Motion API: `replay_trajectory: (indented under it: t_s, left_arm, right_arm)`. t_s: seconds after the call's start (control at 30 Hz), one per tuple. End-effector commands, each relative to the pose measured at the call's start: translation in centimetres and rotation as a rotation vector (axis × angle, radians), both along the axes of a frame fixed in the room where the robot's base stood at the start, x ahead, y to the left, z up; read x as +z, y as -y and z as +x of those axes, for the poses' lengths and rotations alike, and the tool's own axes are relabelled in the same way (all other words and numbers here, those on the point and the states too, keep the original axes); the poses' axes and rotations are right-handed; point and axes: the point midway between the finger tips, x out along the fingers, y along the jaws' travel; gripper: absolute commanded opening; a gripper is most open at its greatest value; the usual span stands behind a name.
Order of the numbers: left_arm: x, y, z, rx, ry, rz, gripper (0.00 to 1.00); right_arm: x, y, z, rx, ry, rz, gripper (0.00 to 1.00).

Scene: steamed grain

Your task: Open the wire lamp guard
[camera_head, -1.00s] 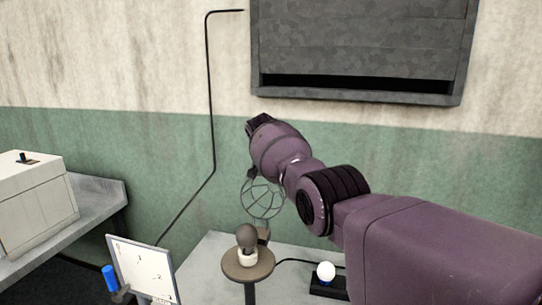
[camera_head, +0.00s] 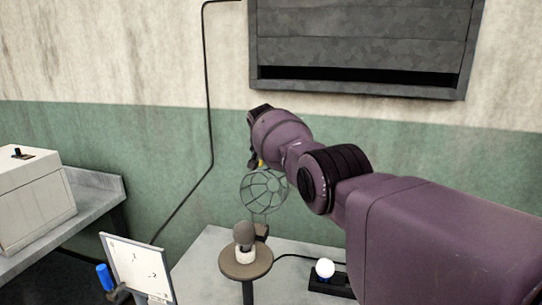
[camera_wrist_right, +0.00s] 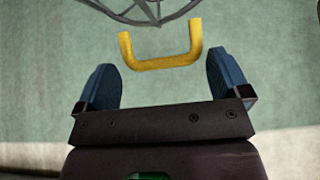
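The wire lamp guard (camera_head: 264,190) is a round wire cage, standing raised above and behind the lamp bulb (camera_head: 244,233), which is uncovered on its round brown stand (camera_head: 246,263). A dark block (camera_head: 262,231) is at the guard's lower end. The guard's yellow handle (camera_wrist_right: 160,62) lies between the fingertips of my right gripper (camera_wrist_right: 160,70), with a gap on each side. Part of the cage (camera_wrist_right: 150,12) shows at the top of the right wrist view. My right gripper is open; my arm mostly hides it in the head view. My left gripper is not seen.
A white bulb (camera_head: 324,268) sits on a black base (camera_head: 329,285) at right on the grey table (camera_head: 202,258). A white panel (camera_head: 138,266) and blue cylinder (camera_head: 104,277) are at lower left. A beige box (camera_head: 30,205) stands on a side bench.

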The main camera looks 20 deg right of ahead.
Motion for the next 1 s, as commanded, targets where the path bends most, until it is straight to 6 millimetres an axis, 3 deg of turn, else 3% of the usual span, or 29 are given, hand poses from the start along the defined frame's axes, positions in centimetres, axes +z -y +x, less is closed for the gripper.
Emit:
replay_trajectory:
  t_s: [0.27,0.77,1.0]
  left_arm:
    - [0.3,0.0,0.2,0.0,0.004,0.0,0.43]
    - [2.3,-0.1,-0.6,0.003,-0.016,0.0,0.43]
    - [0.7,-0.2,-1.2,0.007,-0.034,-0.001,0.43]
  right_arm:
    - [-0.3,-0.1,-0.1,0.001,-0.006,0.002,0.95]
    - [1.8,-0.9,-1.3,0.001,-0.008,0.001,0.95]
    - [3.7,-1.7,-2.5,0.002,-0.003,0.001,0.95]
